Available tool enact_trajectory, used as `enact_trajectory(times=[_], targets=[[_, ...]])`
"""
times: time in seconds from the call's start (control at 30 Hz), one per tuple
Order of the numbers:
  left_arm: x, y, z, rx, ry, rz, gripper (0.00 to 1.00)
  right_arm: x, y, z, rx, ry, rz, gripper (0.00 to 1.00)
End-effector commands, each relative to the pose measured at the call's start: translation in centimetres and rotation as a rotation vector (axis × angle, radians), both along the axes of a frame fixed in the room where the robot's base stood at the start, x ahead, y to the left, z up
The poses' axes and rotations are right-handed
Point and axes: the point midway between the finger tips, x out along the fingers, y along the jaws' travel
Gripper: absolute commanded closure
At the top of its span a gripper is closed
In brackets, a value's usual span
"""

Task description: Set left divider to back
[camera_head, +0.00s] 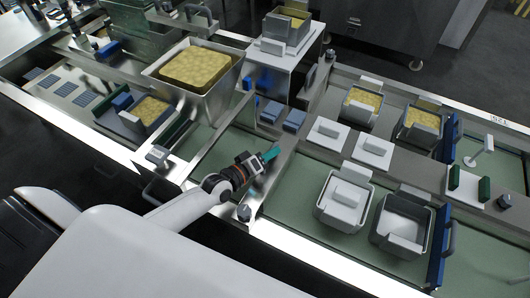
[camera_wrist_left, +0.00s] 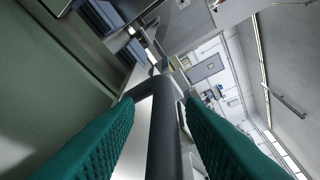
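Narrow gaps show between bar and fingertips. I cannot tell what part the bar belongs to; the gripper hides that spot in the head view. Which piece is the left divider is not clear. A blue upright plate with a dark handle (camera_head: 437,246) stands at the right. My right gripper is not in view.
A large steel tray of yellow curd (camera_head: 153,72) stands at the back left. The green lane below the tray looks clear.

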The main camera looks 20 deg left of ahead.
Motion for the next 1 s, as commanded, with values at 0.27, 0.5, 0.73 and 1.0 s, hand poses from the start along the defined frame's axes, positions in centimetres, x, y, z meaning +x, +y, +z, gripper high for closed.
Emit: enact_trajectory(times=[0.27, 0.5, 0.73, 1.0], targets=[[-3.6, 1.3, 0.7, 0.002, 0.005, 0.000, 0.64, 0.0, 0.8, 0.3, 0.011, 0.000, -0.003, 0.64], [-8.2, 2.9, 1.7, 0.002, 0.005, -0.001, 0.64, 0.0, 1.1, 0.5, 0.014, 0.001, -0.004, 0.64], [-10.7, 3.8, 2.4, 0.001, 0.004, -0.001, 0.64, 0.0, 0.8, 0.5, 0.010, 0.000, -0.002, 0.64], [-11.0, 3.9, 2.5, 0.000, 0.001, 0.000, 0.64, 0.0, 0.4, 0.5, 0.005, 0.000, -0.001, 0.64]])
